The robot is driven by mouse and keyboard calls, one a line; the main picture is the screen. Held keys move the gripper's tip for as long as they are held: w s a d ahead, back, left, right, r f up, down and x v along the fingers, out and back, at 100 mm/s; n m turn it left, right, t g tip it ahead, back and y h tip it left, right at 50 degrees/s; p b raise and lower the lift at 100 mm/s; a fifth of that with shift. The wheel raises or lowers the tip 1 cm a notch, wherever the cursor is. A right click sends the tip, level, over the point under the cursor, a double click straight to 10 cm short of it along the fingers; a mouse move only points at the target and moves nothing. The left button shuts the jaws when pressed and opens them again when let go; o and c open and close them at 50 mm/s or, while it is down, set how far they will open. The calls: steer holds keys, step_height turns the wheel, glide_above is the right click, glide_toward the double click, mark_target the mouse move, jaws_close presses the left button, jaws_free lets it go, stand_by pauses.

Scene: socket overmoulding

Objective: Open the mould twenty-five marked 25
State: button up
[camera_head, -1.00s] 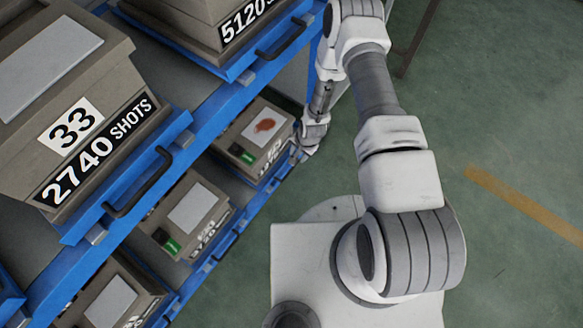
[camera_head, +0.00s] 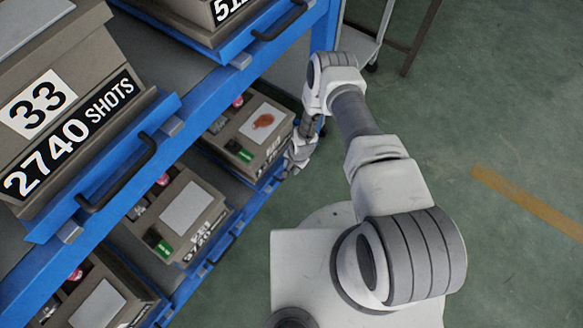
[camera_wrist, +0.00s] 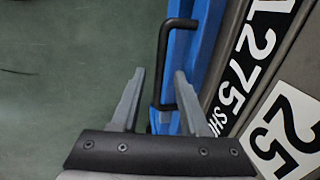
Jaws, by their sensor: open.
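Mould 25 (camera_wrist: 255,90) is a grey-brown block at the right of the wrist view, with a black "1275 SHOTS" strip and a white "25" plate (camera_wrist: 284,132). Beside it runs a blue drawer front (camera_wrist: 188,48) with a black bar handle (camera_wrist: 163,50). My gripper (camera_wrist: 159,72) is open, and the handle shows between its two grey fingers; I cannot tell whether they touch it. In the head view my gripper (camera_head: 299,155) is small, at the blue shelf edge beside a lower block with a red-brown patch (camera_head: 262,122). No "25" is legible there.
A blue rack (camera_head: 205,105) fills the left of the head view. Mould 33 (camera_head: 75,80), marked "2740 SHOTS", sits high on it, with a protruding handle (camera_head: 122,175). More blocks sit on lower levels. Green floor (camera_head: 500,110) at the right is open.

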jaws_close()
stand_by(1.4)
